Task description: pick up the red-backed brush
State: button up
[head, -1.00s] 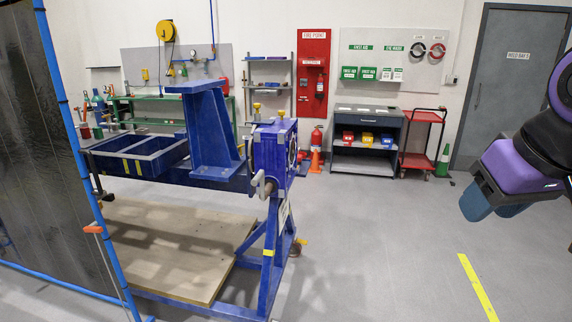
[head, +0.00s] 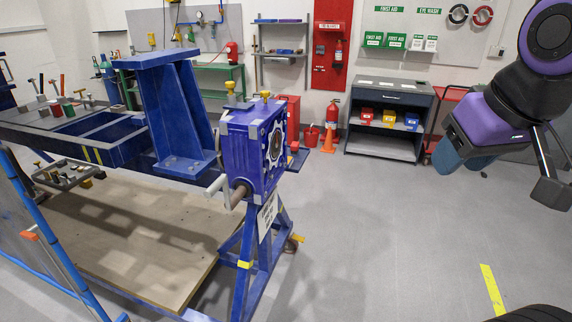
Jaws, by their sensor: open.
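I cannot make out a red-backed brush in the head view. Small red and green items (head: 66,109) stand on the tray at the far left, too small to tell apart.
A wooden board (head: 130,245) lies low in the jig's frame. A dark cabinet (head: 390,95) with small coloured bins, an orange cone (head: 329,142) and a fire extinguisher (head: 332,115) stand at the back. A blue-framed screen (head: 45,225) is at lower left. Floor right of the jig is clear.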

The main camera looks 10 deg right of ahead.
aim_at(294, 145)
jog(key=i, duration=1)
jog(key=k+l+u, duration=0.25)
jog(key=k+l, duration=0.25)
jog(key=l, duration=0.25)
jog(key=k+l+u, duration=0.25)
jog(key=k+l, duration=0.3)
jog(key=l, duration=0.15)
jog(key=i+l, duration=0.25)
jog(key=i, duration=0.4)
jog(key=i+l+z, duration=0.1)
jog(key=i, duration=0.55)
jog(key=i+l, duration=0.3)
jog(key=i, duration=0.35)
jog(key=i+l+z, duration=0.15)
jog(key=i, duration=0.5)
